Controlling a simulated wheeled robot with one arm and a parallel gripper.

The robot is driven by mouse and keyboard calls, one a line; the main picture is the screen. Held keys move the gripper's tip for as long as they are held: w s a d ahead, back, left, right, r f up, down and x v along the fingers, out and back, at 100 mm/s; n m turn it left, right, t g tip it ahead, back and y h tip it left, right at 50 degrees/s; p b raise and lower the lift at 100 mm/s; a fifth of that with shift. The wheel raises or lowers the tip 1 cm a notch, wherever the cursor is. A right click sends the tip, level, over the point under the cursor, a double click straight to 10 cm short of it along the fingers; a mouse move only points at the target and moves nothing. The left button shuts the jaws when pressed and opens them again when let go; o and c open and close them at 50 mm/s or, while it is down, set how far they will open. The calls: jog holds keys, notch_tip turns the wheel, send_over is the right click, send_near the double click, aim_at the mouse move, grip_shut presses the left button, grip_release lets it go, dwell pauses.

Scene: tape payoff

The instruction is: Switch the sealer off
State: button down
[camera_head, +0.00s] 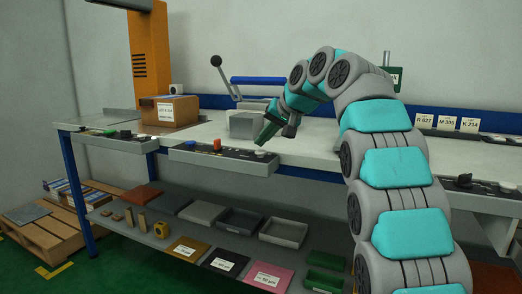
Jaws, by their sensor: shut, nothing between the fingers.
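A blue-barred bench device (258,81) with a black-knobbed lever (222,72) stands at the back of the bench; it may be the sealer, but no label tells. Below it, a dark control panel (240,154) on the bench's front edge carries a red knob (217,145) and a small orange knob left of it. My gripper (271,135) is shut and empty, pointing down above the right end of this panel. It is right of the red knob and apart from it. Its fingertips are small, and the arm hides the bench behind it.
A second panel (112,134) with a green button is at the left, and a third (480,186) at the right. A labelled cardboard box (170,111) sits left, by an orange column (151,55). A grey block (243,125) is behind the middle panel. The lower shelf (160,244) holds trays.

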aim_at(263, 152)
notch_tip(263, 152, up, 6)
jog(key=p, duration=0.6)
